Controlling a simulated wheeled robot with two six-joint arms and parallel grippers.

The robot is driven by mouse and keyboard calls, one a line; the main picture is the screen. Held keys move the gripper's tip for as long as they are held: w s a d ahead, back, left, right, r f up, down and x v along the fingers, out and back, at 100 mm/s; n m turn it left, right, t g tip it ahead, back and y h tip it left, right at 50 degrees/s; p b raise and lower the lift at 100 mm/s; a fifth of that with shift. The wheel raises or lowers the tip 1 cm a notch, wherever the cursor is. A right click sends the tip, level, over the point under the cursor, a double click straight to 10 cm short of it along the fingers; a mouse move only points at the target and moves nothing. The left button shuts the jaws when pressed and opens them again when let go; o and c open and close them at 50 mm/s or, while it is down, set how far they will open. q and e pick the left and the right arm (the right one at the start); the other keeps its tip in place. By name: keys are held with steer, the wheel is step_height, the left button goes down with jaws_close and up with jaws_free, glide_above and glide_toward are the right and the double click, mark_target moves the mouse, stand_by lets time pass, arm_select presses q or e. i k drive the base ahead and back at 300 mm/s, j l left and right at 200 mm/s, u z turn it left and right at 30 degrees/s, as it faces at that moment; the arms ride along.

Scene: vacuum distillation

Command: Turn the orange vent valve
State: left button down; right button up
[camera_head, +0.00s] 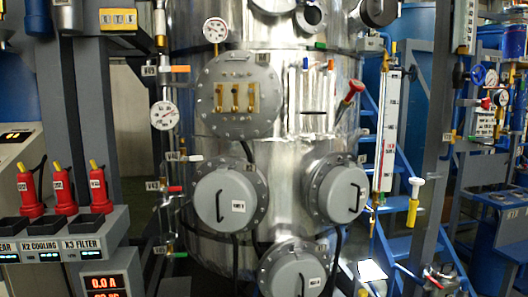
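An orange valve handle (180,69) sticks out to the right from a thin vertical pipe on the left side of the large steel vessel (290,150). A smaller orange handle (330,65) shows on the vessel's front, right of the middle. I cannot tell from the picture which one is the vent valve. Neither of my grippers is in view.
White (196,158), red (175,189) and green (180,255) handles sit lower on the left pipe. A control panel (60,250) with red plugs stands at the lower left. Grey round covers (222,200) protrude from the vessel. Blue stairs (400,245) and a post are at right.

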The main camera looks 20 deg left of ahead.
mark_target(173, 68)
steer(key=u, duration=1.2)
